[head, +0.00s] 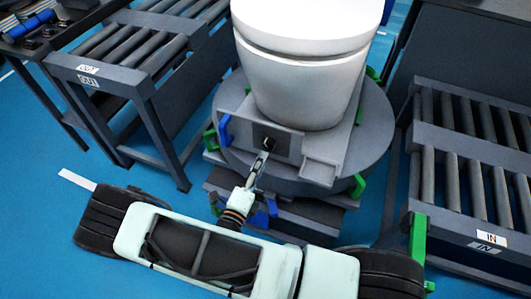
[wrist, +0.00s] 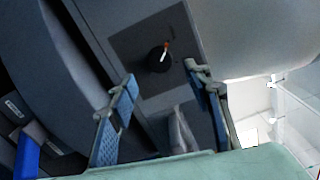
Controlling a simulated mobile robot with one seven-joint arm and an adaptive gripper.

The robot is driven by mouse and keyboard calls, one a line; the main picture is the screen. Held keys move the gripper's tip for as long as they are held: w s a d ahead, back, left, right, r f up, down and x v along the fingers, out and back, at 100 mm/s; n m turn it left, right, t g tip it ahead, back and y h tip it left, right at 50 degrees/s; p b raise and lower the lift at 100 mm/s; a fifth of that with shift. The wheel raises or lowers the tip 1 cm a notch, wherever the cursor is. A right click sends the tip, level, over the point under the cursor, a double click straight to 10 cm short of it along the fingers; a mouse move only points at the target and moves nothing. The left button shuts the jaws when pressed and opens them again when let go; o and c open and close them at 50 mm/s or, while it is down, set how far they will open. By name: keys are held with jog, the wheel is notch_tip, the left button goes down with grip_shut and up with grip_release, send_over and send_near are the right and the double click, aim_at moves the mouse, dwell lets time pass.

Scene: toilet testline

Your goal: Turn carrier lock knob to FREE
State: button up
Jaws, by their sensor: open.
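The carrier lock knob is a small black round knob (wrist: 158,60) with a red and white pointer mark, set on a dark square plate (wrist: 140,37) in the wrist view. In the head view, the dark plate (head: 285,140) is on the front of the grey carrier (head: 325,172), below the white toilet (head: 300,75). My gripper (head: 264,153) reaches up to this plate and partly hides the knob. In the wrist view, the blue-padded fingers of my gripper (wrist: 161,72) are apart, one on each side below the knob. The knob appears between the fingertips and not gripped.
Roller conveyors stand at left (head: 130,50) and right (head: 470,180), the right one marked IN. Green and blue clamps surround the carrier. A tool bench (head: 30,40) is at the upper left. Blue floor (head: 40,130) is clear at the left.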

jog(key=v, duration=0.5)
dwell(0.4)
